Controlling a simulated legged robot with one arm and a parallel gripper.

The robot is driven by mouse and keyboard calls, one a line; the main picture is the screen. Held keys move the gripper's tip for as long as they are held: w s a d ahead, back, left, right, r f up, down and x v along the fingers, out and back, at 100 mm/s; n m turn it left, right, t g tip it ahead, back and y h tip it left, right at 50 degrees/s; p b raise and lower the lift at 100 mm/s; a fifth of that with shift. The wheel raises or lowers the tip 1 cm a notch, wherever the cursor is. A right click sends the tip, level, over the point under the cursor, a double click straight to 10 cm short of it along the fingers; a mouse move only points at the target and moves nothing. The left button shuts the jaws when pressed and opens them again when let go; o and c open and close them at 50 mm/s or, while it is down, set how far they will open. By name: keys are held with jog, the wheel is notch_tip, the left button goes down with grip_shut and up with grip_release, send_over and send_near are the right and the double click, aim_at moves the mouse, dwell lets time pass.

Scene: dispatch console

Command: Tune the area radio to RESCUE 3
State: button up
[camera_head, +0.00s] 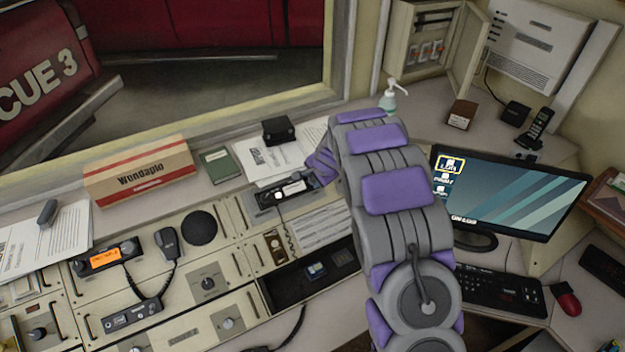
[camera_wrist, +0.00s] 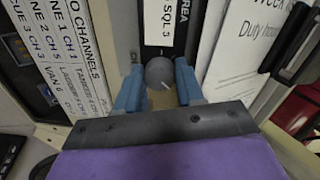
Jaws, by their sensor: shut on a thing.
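The area radio (camera_head: 283,191) is set in the console left of my arm in the head view, with a small white panel on its face. In the wrist view a round grey knob (camera_wrist: 159,72) with a white pointer mark sits between the two blue fingers of my gripper (camera_wrist: 158,88), which is shut on it. The pointer slants to the lower right. In the head view, the fingertips are hidden.
Left of the radio stand a round speaker (camera_head: 200,228) and another radio with an orange display (camera_head: 105,258). A recessed tray (camera_head: 285,290) lies in front. A monitor (camera_head: 510,195) stands to the right. A "Wondaplo" box (camera_head: 140,172) and papers lie behind.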

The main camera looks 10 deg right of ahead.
jog(key=n, duration=0.2)
jog(key=shift+w+d+r+n+b, duration=0.1)
jog(key=shift+d+r+n+b, duration=0.05)
jog(key=shift+n+b, duration=0.2)
jog(key=o, duration=1)
jog(key=shift+d, duration=0.1)
jog(key=shift+o, duration=0.2)
jog(key=shift+s+r, duration=0.2)
jog(key=p+v, duration=0.2)
jog(key=v, duration=1.4)
jog(key=shift+s+r, duration=0.25)
jog(key=shift+s, duration=0.05)
jog(key=shift+c, duration=0.3)
